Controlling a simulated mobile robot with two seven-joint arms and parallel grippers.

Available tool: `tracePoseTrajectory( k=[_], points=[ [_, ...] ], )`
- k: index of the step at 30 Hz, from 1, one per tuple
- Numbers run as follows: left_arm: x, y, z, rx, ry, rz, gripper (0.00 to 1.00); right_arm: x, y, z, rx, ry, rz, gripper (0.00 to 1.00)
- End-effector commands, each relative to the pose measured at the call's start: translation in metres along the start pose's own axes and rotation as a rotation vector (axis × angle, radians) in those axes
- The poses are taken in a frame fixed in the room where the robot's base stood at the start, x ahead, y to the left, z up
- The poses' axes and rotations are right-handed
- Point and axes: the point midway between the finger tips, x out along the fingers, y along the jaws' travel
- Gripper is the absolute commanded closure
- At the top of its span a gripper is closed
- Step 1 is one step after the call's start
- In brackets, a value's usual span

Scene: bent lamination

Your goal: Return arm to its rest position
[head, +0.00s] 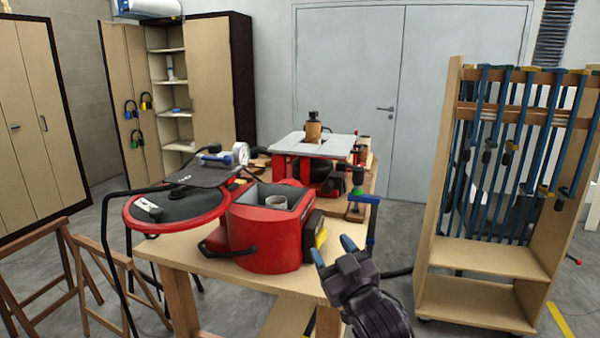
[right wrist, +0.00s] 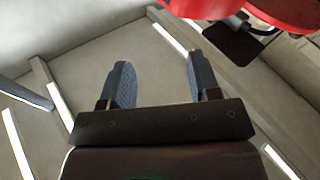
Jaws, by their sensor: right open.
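My right gripper (head: 334,252) is raised at the front edge of the wooden workbench (head: 192,247), to the right of the red machine. Its two blue-grey fingers are apart with nothing between them. The right wrist view also shows this gripper (right wrist: 158,82), with its fingers spread and empty against a pale, blurred background. My left gripper does not show in either view.
A red machine with an open top (head: 263,235) and a round red-rimmed machine (head: 180,210) stand on the bench. A blue clamp (head: 371,222) is at its right edge. A wooden clamp rack (head: 481,255) stands at right. Grey floor lies between rack and bench.

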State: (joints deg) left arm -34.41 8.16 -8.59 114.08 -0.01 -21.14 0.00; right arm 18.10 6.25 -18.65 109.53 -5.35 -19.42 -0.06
Motion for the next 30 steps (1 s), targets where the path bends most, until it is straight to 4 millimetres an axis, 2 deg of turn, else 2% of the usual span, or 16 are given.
tracePoseTrajectory(
  k=[1,6,11,15,17,21,24,27,30],
  points=[
    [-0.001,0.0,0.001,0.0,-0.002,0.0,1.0,-0.018,0.007,0.025,0.028,-0.056,0.018,0.44],
    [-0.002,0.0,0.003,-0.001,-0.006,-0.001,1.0,-0.08,0.024,0.095,0.108,-0.214,0.075,0.44],
    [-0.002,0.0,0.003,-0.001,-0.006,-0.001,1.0,-0.148,0.035,0.15,0.16,-0.348,0.132,0.44],
    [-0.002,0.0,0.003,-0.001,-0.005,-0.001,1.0,-0.214,0.04,0.192,0.184,-0.472,0.181,0.44],
    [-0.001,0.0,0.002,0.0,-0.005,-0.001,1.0,-0.244,0.039,0.208,0.191,-0.528,0.199,0.44],
    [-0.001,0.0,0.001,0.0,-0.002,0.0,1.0,-0.316,0.034,0.241,0.208,-0.661,0.235,0.44],
    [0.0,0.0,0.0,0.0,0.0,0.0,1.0,-0.361,0.025,0.256,0.221,-0.743,0.248,0.44],
    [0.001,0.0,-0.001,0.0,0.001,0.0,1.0,-0.395,0.017,0.265,0.232,-0.803,0.254,0.44],
    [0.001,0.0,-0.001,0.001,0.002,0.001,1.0,-0.416,0.011,0.269,0.24,-0.84,0.258,0.44]
  ],
)
